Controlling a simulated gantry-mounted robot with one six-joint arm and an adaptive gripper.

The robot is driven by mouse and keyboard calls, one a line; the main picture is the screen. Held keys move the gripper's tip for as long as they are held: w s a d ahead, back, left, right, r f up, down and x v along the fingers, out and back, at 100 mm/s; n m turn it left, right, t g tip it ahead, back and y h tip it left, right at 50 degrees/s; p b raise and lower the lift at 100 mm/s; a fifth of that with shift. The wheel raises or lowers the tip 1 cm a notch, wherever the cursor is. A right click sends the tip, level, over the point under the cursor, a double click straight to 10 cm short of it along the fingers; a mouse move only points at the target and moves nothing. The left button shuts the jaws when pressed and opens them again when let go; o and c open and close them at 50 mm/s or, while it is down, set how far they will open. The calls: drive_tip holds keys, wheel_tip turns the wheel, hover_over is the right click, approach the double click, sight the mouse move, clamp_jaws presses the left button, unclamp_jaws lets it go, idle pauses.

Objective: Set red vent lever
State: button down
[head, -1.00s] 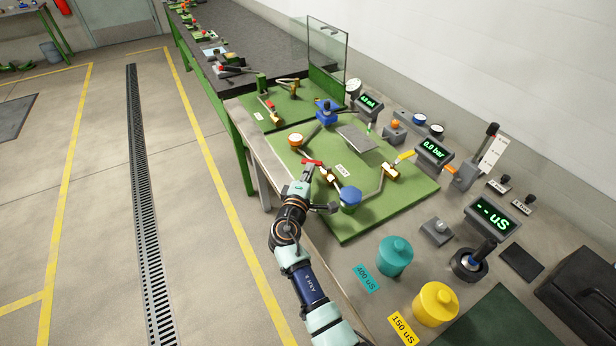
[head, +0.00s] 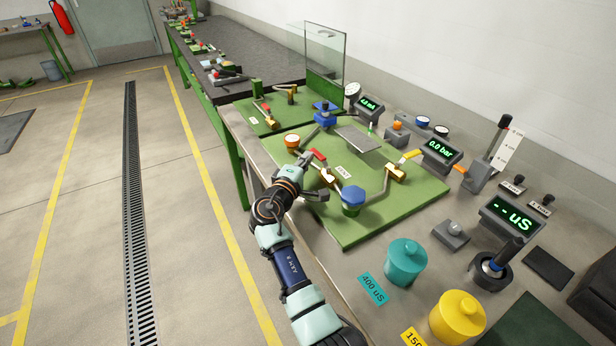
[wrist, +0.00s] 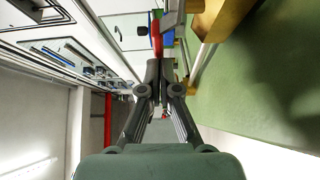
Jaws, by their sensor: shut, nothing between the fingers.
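The red lever (head: 319,157) sits on a brass valve (head: 328,175) at the near-left part of the green board (head: 400,205), beside a small white label (head: 343,172). It points up and to the left in the head view. My gripper (head: 304,160) is shut and empty, just left of the lever's free end. In the wrist view the closed fingers (wrist: 160,72) lie close to a red strip (wrist: 156,38), apparently the lever. Whether they touch it cannot be told. Brass parts (wrist: 215,15) show at upper right.
A yellow-handled valve (head: 398,170) is to the right. Teal (head: 406,262) and yellow (head: 457,318) pots stand at the front. Open floor lies left of the bench.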

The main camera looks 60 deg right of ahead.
drive_tip(key=shift+d, duration=0.25)
idle(0.5)
drive_tip(key=w+a+p, duration=0.1)
drive_tip(key=w+a, duration=0.7)
drive_tip(key=a, duration=0.3)
drive_tip(key=shift+a, duration=0.3)
